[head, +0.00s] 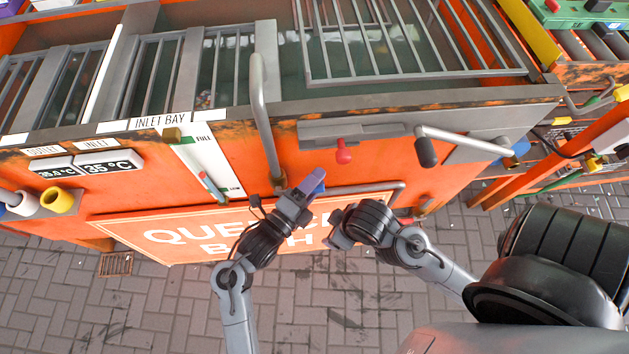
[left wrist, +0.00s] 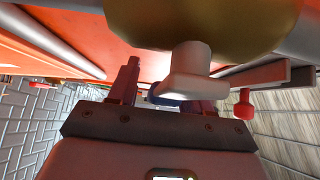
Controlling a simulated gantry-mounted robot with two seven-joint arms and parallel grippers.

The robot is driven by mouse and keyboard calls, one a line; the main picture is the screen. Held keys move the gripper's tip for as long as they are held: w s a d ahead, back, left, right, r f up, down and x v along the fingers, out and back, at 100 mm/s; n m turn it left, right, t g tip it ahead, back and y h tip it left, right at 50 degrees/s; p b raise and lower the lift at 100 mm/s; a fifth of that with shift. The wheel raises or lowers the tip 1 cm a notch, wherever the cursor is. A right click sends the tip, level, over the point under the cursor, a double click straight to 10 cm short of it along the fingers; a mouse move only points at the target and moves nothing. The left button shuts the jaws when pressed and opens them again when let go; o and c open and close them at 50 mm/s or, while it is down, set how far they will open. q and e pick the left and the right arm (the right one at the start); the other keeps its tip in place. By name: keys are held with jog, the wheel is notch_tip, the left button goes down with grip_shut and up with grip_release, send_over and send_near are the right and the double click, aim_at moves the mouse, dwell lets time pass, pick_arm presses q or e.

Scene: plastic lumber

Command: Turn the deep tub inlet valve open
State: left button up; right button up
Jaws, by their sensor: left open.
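A blue valve handle (head: 313,182) shows at the front of the orange tub, at the tips of my left gripper (head: 298,200). In the left wrist view, a brass valve body (left wrist: 205,25) with a pale grey stem (left wrist: 187,70) fills the top, just in front of my open left gripper (left wrist: 170,90). Some blue (left wrist: 165,101) shows low between the fingers; whether they touch it is hidden. My right gripper (head: 340,232) is near the tub front, right of the left one, and its jaws cannot be made out.
The orange tub (head: 270,160) has a grated top and a "QUENCH BATH" sign (head: 180,238). A red knob (head: 343,152), a lever with a black grip (head: 426,152) and a grey upright handle (head: 262,110) stand close around the grippers. Paved floor (head: 150,300) lies in front.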

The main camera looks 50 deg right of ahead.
pick_arm(q)
grip_shut()
jog(key=shift+r, duration=0.1)
dwell(0.4)
jog(key=shift+w+a+r+n+t+h, duration=0.2)
jog(key=shift+r+n+t+h, duration=0.25)
jog(key=shift+r+n+h, duration=0.5)
jog(key=shift+w+a+r+n+t+h, duration=0.2)
jog(key=shift+r+n+t+h, duration=0.35)
jog(key=shift+n, duration=0.7)
jog(key=shift+w+a+r+n+t+h, duration=0.15)
jog(key=shift+r+n+t+h, duration=0.25)
jog(key=shift+r+n+h, duration=0.55)
jog(key=shift+f+y, duration=0.15)
jog(key=shift+y, duration=0.1)
grip_release()
